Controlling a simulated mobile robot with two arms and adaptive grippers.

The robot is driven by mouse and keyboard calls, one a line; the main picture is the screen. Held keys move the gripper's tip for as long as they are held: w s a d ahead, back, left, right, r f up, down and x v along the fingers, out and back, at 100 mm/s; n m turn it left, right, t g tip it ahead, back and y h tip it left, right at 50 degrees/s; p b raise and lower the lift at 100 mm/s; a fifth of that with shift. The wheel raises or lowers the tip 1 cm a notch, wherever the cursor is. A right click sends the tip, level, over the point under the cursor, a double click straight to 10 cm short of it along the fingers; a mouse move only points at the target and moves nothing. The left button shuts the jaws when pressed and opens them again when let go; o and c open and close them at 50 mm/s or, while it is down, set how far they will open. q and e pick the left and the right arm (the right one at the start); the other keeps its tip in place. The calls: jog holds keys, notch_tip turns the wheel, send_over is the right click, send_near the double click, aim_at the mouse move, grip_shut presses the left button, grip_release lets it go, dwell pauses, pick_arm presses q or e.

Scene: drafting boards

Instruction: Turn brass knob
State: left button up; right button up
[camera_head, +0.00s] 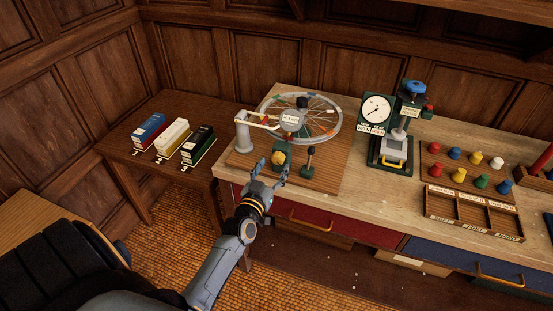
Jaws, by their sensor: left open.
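A yellow, brass-coloured knob (279,157) sits on the front of a small dark green block (287,147) on a wooden base board (325,178). My left gripper (271,169) is open just in front of and below the knob, its fingers pointing up toward it. The fingers are spread, and nothing shows between them. I cannot tell whether a fingertip touches the block. My right gripper is out of view.
A dial gauge (375,108), press (411,112), coloured pegs and a compartment tray (473,217) lie farther right.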

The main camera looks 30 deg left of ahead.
aim_at(276, 160)
pick_arm(q)
jog(key=shift+x, duration=1.65)
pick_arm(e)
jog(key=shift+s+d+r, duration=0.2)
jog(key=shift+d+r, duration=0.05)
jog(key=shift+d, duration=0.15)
pick_arm(q)
jog(key=c, duration=1.2)
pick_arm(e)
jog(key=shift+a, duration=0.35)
pick_arm(q)
jog(key=shift+n, duration=0.4)
